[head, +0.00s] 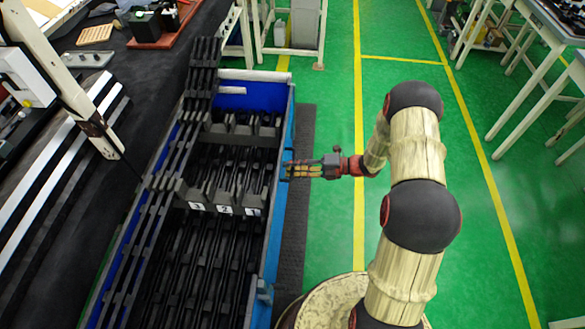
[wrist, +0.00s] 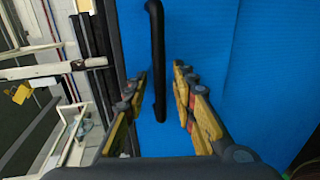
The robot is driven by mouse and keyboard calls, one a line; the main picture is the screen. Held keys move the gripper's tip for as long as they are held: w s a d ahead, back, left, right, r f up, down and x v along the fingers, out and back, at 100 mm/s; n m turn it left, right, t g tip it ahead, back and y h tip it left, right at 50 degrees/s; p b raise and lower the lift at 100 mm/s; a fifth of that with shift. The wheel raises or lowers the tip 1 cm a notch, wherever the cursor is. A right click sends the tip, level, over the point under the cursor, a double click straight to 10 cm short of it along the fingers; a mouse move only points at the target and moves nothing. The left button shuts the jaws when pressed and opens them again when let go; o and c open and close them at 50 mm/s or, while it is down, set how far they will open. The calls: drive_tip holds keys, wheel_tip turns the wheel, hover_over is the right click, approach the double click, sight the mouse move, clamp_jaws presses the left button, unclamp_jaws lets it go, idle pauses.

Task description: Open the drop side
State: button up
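A blue crate (head: 243,75) stands left of my arm in the head view. Its drop side (head: 277,215) is the long blue wall facing my gripper, and it stands upright. In the wrist view the drop side (wrist: 200,30) fills most of the picture, with a black bar handle (wrist: 155,45) on it. My gripper (head: 289,168) is at the outside of this wall. In the wrist view my gripper (wrist: 160,78) is open, with yellow-padded fingers on either side of the handle. I see gaps between the fingers and the handle. The handle cannot be made out in the head view.
Long black trim parts with numbered holders (head: 222,209) fill the crate. A dark workbench (head: 160,70) with tools runs along the left. A dark mat (head: 303,135) lies beside the crate. Green floor (head: 330,70) is clear to the right, with white tables (head: 530,70) farther off.

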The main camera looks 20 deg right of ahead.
drive_tip(key=shift+c, duration=1.2)
drive_tip(key=c, duration=0.4)
